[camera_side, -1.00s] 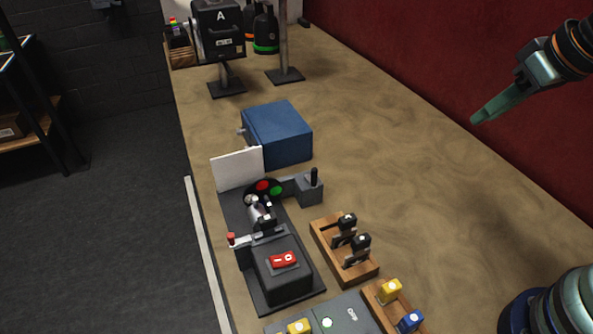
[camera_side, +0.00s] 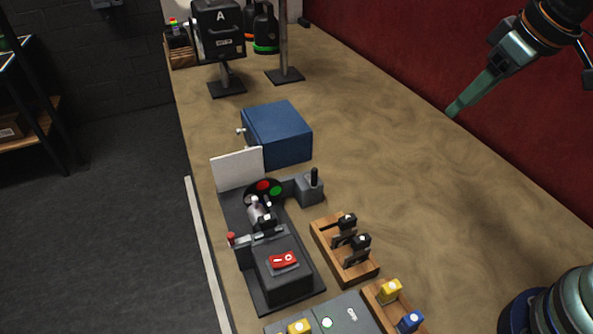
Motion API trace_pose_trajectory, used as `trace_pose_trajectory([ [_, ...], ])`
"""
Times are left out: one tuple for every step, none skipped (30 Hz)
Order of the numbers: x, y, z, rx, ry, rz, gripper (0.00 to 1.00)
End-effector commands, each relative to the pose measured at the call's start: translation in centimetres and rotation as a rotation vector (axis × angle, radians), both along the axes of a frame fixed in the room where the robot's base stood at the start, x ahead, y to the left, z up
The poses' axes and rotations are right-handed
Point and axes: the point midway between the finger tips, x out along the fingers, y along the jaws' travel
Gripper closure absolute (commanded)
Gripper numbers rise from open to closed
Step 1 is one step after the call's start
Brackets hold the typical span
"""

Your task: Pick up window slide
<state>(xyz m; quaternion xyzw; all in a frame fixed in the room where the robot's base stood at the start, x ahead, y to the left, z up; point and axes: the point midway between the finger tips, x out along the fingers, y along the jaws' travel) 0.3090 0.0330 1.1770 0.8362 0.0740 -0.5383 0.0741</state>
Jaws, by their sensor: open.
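My gripper (camera_side: 453,112) is at the upper right, above the bench and in front of the red wall, with its green fingers pointing down and left. It is open and holds nothing. A wooden rack (camera_side: 357,277) in the lower middle carries two black-handled pieces, a rear one (camera_side: 345,226) and a front one (camera_side: 359,247). I cannot tell which piece, if either, is the window slide. My gripper is well apart from the rack, up and to the right of it.
A dark device (camera_side: 285,280) with a red switch, red and green discs and a white screen (camera_side: 238,169) stands left of the rack. A blue box (camera_side: 278,134) is behind it. A second rack (camera_side: 378,305) holds yellow and blue pieces. The bench right of these is clear.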

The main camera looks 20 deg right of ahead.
Motion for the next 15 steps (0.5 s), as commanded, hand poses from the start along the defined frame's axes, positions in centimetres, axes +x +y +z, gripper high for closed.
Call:
trace_pose_trajectory([
  [1.0, 1.6, 0.3, -0.019, 0.027, 0.081, 0.45],
  [1.5, 2.5, 0.5, -0.03, 0.041, 0.126, 0.45],
  [2.2, 3.7, 0.8, -0.046, 0.058, 0.187, 0.45],
  [2.6, 4.6, 0.9, -0.057, 0.071, 0.234, 0.45],
  [3.1, 5.6, 1.0, -0.068, 0.083, 0.281, 0.45],
  [3.6, 6.9, 1.1, -0.084, 0.1, 0.342, 0.45],
  [4.1, 7.9, 1.1, -0.095, 0.111, 0.388, 0.45],
  [4.4, 9.0, 1.1, -0.107, 0.124, 0.434, 0.45],
  [4.9, 10.4, 1.0, -0.122, 0.138, 0.496, 0.45],
  [5.2, 11.5, 0.9, -0.132, 0.15, 0.543, 0.45],
  [5.5, 12.6, 0.8, -0.145, 0.162, 0.59, 0.45],
  [5.8, 14.1, 0.6, -0.16, 0.177, 0.652, 0.45],
  [6.0, 15.3, 0.4, -0.171, 0.187, 0.699, 0.45],
  [6.1, 16.5, 0.1, -0.182, 0.199, 0.744, 0.45],
  [6.3, 18.1, -0.2, -0.198, 0.212, 0.807, 0.45],
])
